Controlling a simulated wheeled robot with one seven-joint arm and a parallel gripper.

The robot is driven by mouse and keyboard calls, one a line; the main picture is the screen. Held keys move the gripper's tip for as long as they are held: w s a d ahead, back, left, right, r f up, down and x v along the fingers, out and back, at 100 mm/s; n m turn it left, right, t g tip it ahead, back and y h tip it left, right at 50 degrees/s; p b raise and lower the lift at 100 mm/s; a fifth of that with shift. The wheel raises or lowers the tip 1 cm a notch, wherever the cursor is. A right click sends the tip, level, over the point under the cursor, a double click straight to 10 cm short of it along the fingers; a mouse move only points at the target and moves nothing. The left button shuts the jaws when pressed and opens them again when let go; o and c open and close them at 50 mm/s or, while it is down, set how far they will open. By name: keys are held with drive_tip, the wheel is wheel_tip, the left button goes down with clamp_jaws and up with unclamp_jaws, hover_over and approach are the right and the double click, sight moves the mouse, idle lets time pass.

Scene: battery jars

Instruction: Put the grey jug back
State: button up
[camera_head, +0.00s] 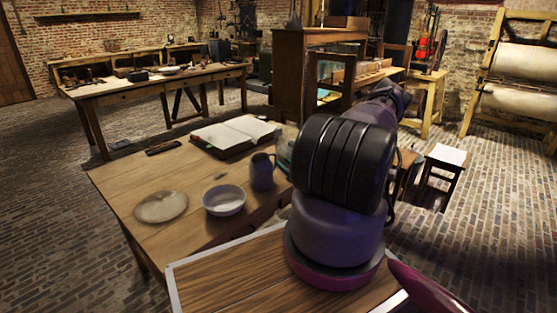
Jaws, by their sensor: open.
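The grey jug (262,171) stands upright on the wooden table (150,178), with its handle on the right. It is just behind and right of a white bowl (224,201). A pale round plate (161,206) lies to the left of the bowl. My arm fills the right middle of the picture, right of the jug and apart from it in the picture. My gripper cannot be seen; the arm hides what lies behind it.
An open book (234,136) and a small dark flat object (163,148) lie at the table's back. A greenish glass thing (284,150) is partly hidden by my arm. A workbench (150,83), a wooden cabinet (291,75) and a stool (445,156) stand beyond.

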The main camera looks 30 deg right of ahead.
drive_tip(key=w+a+r+g, duration=0.1)
drive_tip(key=a+r+g, duration=0.15)
drive_tip(key=r, duration=0.65)
drive_tip(key=w+a+r+n+g+h, duration=0.1)
drive_tip(key=r+g, duration=0.2)
drive_tip(key=r, duration=0.6)
drive_tip(key=w+a+r+g, duration=0.1)
drive_tip(key=r+g, duration=0.1)
drive_tip(key=r, duration=0.7)
drive_tip(key=s+a+r+m+g+h, duration=0.1)
drive_tip(key=s+a+r, duration=0.35)
drive_tip(key=r, duration=0.25)
drive_tip(key=s+a+r+m+g, duration=0.1)
drive_tip(key=s+a+r, duration=0.2)
drive_tip(key=s+r, duration=0.3)
drive_tip(key=s+a+r+m+y, duration=0.1)
drive_tip(key=s+a+r, duration=0.2)
drive_tip(key=s, duration=0.5)
drive_tip(key=s+a+r+m+g+y, duration=0.1)
drive_tip(key=s+a+r, duration=0.2)
drive_tip(key=s+a, duration=0.3)
drive_tip(key=s+a+r+m+y, duration=0.1)
drive_tip(key=s+a+r, duration=0.2)
drive_tip(key=s, duration=0.7)
drive_tip(key=shift+s+a+r+g+y, duration=0.3)
drive_tip(key=shift+a+g+y, duration=0.1)
drive_tip(key=shift+a, duration=0.7)
